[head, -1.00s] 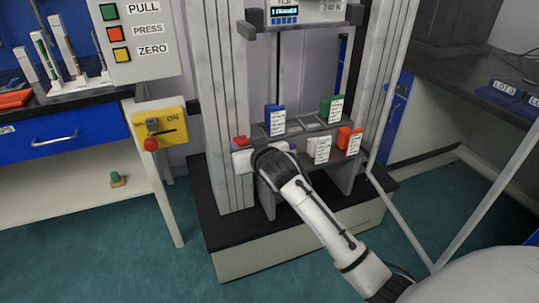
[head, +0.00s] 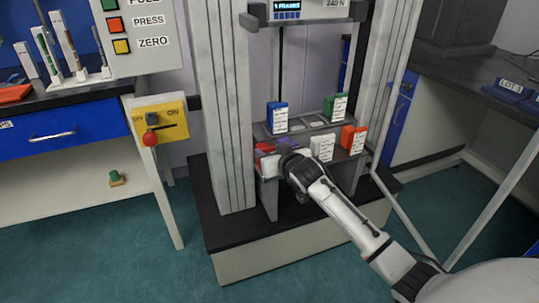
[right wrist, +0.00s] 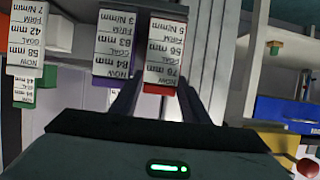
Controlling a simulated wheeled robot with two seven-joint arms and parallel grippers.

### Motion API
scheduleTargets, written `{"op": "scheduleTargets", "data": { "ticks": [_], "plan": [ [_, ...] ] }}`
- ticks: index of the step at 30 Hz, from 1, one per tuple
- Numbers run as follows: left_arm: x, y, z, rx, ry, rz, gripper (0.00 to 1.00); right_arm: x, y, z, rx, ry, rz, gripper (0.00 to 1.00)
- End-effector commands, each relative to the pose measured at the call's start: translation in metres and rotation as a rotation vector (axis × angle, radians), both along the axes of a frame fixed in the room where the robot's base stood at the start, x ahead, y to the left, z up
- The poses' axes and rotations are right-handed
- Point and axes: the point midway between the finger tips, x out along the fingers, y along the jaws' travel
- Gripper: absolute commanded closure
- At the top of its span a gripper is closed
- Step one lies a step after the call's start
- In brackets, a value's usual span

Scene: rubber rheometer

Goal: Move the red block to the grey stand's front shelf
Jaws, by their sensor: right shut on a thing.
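The red block (head: 264,148) shows at the left end of the grey stand's front shelf (head: 343,157). In the right wrist view the red block (right wrist: 158,89), with its white label, lies between the fingers of my right gripper (right wrist: 158,95). My right gripper (head: 272,162) is shut on it; its fingertips are largely hidden in the head view. A purple block (right wrist: 118,42) is close beside the red one. I cannot tell whether the red block touches the shelf. My left gripper is out of view.
A white block (head: 322,147) and an orange block (head: 353,139) stand on the front shelf to the right. A blue block (head: 278,116) and a green block (head: 335,107) stand on the shelf behind. A grey column (head: 225,110) rises close on the left.

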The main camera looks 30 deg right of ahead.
Motion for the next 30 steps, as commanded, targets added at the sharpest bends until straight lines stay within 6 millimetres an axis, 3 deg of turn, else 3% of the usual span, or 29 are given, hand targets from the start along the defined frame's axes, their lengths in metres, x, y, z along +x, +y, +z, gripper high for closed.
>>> {"op": "scheduleTargets", "data": {
  "ticks": [9,10,11,22,30],
  "plan": [
    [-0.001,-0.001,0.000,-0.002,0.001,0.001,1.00,0.000,0.001,-0.002,0.001,-0.002,0.001,0.96],
    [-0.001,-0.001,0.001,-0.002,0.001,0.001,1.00,0.000,0.001,-0.002,0.002,0.000,0.001,0.53],
    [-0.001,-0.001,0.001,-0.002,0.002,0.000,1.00,0.000,0.001,-0.001,0.002,0.000,0.001,0.51],
    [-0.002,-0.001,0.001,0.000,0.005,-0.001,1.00,-0.002,0.002,0.003,0.001,0.000,0.002,0.51],
    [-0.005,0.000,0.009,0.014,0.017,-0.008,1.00,-0.043,0.012,0.022,0.002,0.001,0.004,0.51]
  ]
}}
